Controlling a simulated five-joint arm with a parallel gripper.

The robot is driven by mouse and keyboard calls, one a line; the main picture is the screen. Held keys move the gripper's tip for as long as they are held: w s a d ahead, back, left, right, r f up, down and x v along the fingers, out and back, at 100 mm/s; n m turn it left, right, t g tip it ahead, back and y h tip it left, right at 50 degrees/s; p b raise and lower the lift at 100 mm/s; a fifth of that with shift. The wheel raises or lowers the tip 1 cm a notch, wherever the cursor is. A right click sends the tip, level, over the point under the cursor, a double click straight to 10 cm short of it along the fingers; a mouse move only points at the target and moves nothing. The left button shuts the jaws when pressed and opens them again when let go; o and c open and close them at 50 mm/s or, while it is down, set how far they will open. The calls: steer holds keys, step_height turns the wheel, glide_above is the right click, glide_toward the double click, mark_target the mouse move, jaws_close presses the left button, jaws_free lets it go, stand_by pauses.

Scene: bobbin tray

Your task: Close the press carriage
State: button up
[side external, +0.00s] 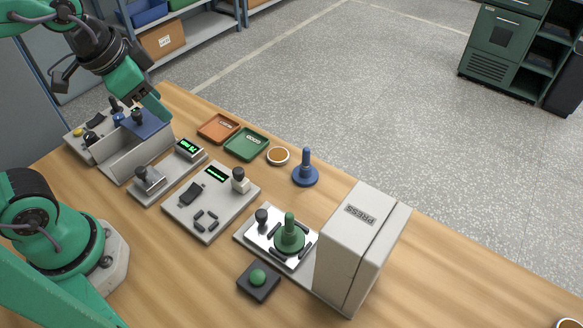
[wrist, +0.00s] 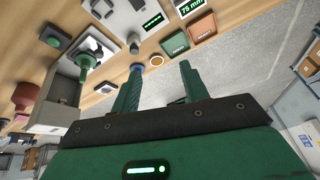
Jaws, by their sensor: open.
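The press (side external: 350,245) is a grey box labelled PRESS near the right of the table. Its bright metal carriage (side external: 262,238) is slid out to the left of the box. A green bobbin (side external: 289,232) stands on the carriage, beside a black knob (side external: 262,216). My gripper (side external: 158,108) is at the far left of the side view, above a grey bin and well away from the press. The wrist view shows its two fingers (wrist: 160,78) spread and empty. The press (wrist: 48,108) and green bobbin (wrist: 86,62) show there at the left.
A blue bobbin (side external: 305,170) stands behind the carriage. A black pad with a green button (side external: 258,278) lies in front. Grey control boxes (side external: 210,218), orange (side external: 218,126) and green (side external: 246,143) trays and a grey bin (side external: 122,160) fill the left side.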

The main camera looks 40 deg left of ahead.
steer(key=w+d+f+m+g, duration=0.3)
steer(key=w+d+f+m, duration=0.15)
steer(key=d+m, duration=0.5)
steer(key=m+g, duration=0.2)
steer(key=m, duration=0.6)
glide_above(262, 214)
steer(key=shift+n+y, duration=0.25)
steer(key=shift+y, duration=0.05)
step_height(262, 214, down, 7)
steer(key=shift+f, duration=0.2)
steer(key=shift+a, duration=0.1)
steer(key=shift+f, duration=0.1)
steer(key=shift+f, duration=3.8)
steer(key=shift+c, duration=0.3)
jaws_close()
